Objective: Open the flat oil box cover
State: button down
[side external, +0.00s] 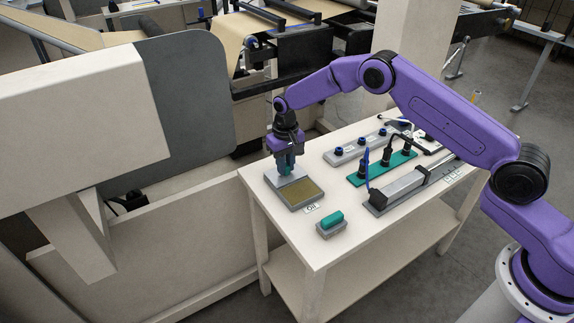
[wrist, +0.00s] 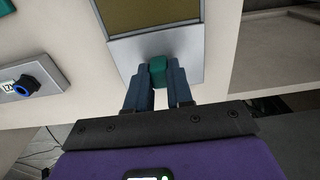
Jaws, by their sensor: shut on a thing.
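The flat oil box (side external: 309,202) sits on the near left part of the white table, beside an "Oil" label. Its grey cover (side external: 276,180) lies at the far end, and an olive-brown surface (side external: 302,193) is exposed at the near end. The cover also shows in the wrist view (wrist: 189,50), with the olive surface (wrist: 150,14) beyond it. My gripper (side external: 287,167) points down at the cover. In the wrist view its fingers (wrist: 158,82) are shut on the cover's small green knob (wrist: 158,69). The fingers hide the knob's sides.
A teal block (side external: 332,218) on a grey base stands near the table's front edge. A grey strip with blue knobs (side external: 360,148), a green strip with black plugs (side external: 382,168) and a grey linear unit (side external: 405,187) lie to the right. A large machine (side external: 150,205) borders the table's left.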

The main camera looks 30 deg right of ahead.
jog(key=shift+s+f, duration=0.2)
jog(key=shift+f, duration=0.05)
jog(key=c, duration=1)
grip_release()
jog(key=shift+w+r, duration=0.15)
jog(key=shift+r, duration=0.05)
jog(key=shift+r, duration=0.25)
notch_tip(320, 180, up, 17)
jog(key=shift+f, duration=0.15)
